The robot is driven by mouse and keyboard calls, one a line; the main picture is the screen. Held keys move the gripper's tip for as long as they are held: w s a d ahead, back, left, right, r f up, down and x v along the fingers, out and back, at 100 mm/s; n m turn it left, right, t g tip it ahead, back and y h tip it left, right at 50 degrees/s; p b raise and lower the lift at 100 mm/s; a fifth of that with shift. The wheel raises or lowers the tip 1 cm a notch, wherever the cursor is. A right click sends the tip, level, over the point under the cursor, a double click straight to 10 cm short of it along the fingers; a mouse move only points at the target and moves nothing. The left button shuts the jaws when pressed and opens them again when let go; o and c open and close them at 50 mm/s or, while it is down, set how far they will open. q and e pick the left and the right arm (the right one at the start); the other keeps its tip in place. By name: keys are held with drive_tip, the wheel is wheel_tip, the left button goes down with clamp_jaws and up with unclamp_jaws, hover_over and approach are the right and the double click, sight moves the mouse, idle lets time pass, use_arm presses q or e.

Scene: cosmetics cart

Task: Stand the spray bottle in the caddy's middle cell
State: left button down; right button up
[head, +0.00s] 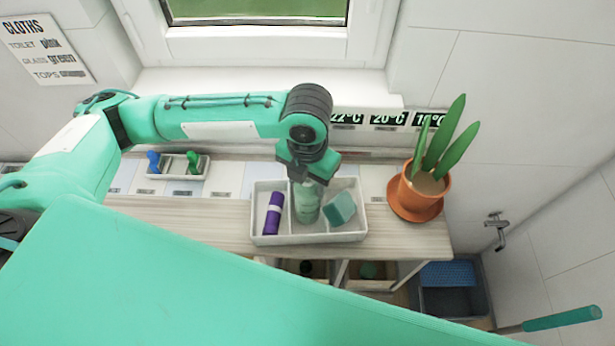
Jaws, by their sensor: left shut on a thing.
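The white caddy (311,239) stands on the wooden top, below the window, and has three cells side by side. The pale green spray bottle (307,205) is upright at the middle cell, with its lower part inside the cell walls. My left gripper (307,178) points down from above and is shut on the top of the bottle, hiding its head. I cannot tell whether the bottle's base touches the caddy floor. A purple bottle (272,214) is in the caddy's left cell and a teal sponge (340,208) is in the right cell. My right gripper is not in view.
A potted plant (423,186) on an orange saucer stands right of the caddy. A small white tray (177,167) with blue and green items is at the left. Bins sit below the top, and a wall tap (497,225) is at right.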

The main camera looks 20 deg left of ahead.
use_arm(q)
drive_tip(key=c, duration=0.9)
unclamp_jaws()
drive_tip(key=shift+f, duration=0.1)
drive_tip(key=o, duration=0.3)
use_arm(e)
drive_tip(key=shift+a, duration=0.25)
use_arm(q)
wheel_tip(320, 180, up, 12)
drive_tip(key=shift+r+b, duration=0.2)
drive_tip(key=shift+b, duration=0.85)
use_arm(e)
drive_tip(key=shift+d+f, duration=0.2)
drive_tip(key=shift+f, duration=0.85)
